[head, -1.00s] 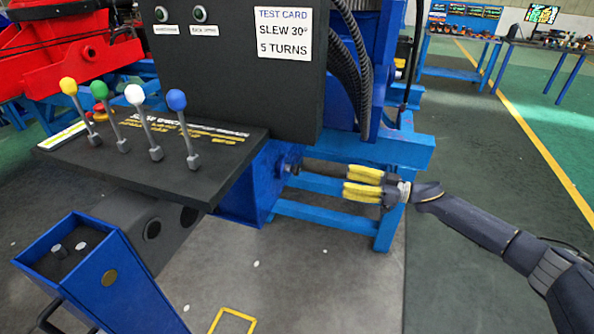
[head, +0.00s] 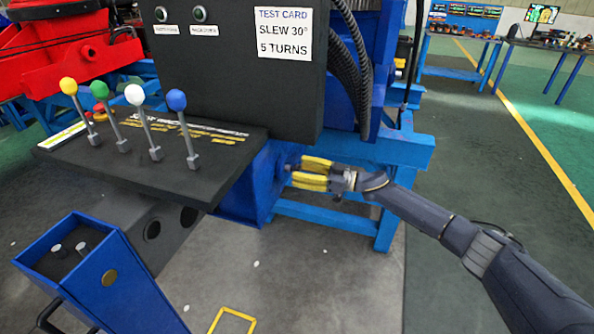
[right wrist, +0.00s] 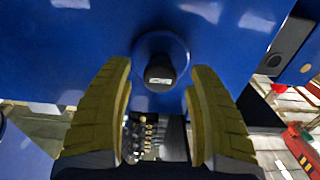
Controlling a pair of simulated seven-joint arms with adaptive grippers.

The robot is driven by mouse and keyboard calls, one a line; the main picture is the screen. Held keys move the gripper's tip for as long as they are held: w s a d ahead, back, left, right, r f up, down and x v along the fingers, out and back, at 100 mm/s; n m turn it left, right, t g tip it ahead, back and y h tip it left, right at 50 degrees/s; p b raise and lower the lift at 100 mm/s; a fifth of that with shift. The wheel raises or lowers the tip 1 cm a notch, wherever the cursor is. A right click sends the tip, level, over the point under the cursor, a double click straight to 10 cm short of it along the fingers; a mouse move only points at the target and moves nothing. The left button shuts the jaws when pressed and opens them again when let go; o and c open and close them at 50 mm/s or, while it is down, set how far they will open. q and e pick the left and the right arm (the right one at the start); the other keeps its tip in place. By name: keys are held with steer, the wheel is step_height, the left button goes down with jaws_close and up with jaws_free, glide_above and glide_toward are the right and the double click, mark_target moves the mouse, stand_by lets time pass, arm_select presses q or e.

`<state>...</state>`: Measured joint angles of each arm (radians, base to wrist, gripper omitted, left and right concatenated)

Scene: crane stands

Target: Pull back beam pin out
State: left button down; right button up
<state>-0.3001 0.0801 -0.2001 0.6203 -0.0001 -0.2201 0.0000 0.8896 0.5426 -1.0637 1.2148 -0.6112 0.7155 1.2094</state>
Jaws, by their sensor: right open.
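The beam pin (right wrist: 159,72) is a dark, round-ended knob standing out of a round boss on the blue beam (right wrist: 95,40) in the right wrist view. In the head view the blue beam (head: 262,180) lies under the right side of the control panel, and the pin is hardly visible there. My right gripper (head: 303,173) has yellow fingers that point left at the beam's end face. In the right wrist view its fingers (right wrist: 160,88) are open, one on each side of the pin, with gaps between them and it. My left gripper is not in view.
A black control panel (head: 180,150) with several coloured-knob levers sits left of my right gripper. A blue box (head: 105,275) stands at front left. Blue stand rails (head: 330,217) run below and behind the gripper.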

steer(key=shift+w+a, duration=0.25)
steer(key=shift+a, duration=0.4)
jaws_close()
